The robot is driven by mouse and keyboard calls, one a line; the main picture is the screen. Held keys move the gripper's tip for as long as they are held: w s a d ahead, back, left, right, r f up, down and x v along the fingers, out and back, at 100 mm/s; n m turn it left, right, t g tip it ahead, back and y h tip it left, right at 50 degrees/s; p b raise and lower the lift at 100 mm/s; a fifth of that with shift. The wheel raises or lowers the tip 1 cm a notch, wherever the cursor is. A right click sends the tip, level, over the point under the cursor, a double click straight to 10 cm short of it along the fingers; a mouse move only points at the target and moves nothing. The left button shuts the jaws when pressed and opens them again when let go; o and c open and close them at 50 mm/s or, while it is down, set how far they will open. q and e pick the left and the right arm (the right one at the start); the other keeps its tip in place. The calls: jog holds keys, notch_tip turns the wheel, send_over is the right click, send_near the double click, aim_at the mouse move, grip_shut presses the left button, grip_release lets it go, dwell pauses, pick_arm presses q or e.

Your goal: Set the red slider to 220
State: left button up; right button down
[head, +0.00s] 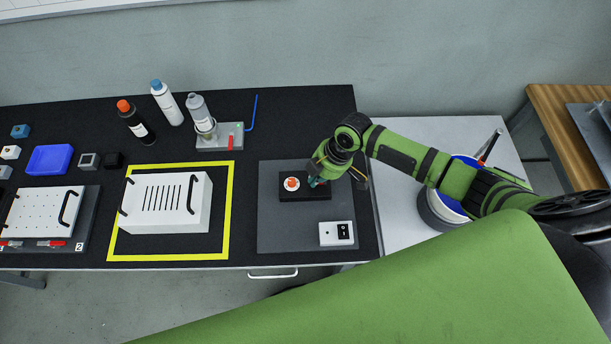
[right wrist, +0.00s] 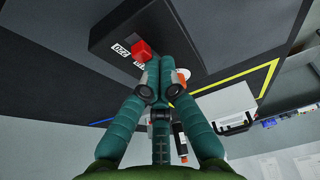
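The black box (head: 300,196) lies on a grey plate (head: 278,232), with a round orange-and-white button (head: 292,184) on its top. In the right wrist view, the red slider (right wrist: 142,50) stands out from the black box (right wrist: 190,30). A white label (right wrist: 120,50) beside it seems to read 220. A second label (right wrist: 139,64) is partly hidden. My right gripper (head: 317,181) is at the box's right end and hides the slider in the head view. Its fingers (right wrist: 155,72) are together and empty, right beside the slider; I cannot tell if they touch it. My left gripper is not in view.
A white switch box (head: 330,236) with a black rocker sits on the plate's front right. A white slotted case (head: 160,212) stands inside a yellow frame (head: 231,200) to the left. Bottles (head: 167,103) stand behind it. A blue-rimmed bucket (head: 432,212) is to the right.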

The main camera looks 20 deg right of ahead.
jog(key=shift+s+d, duration=0.1)
jog(key=shift+d, duration=0.3)
jog(key=shift+r, duration=0.1)
jog(key=v, duration=1.1)
jog(key=shift+d+r, duration=0.15)
jog(key=shift+r, duration=0.25)
jog(key=shift+s, duration=0.1)
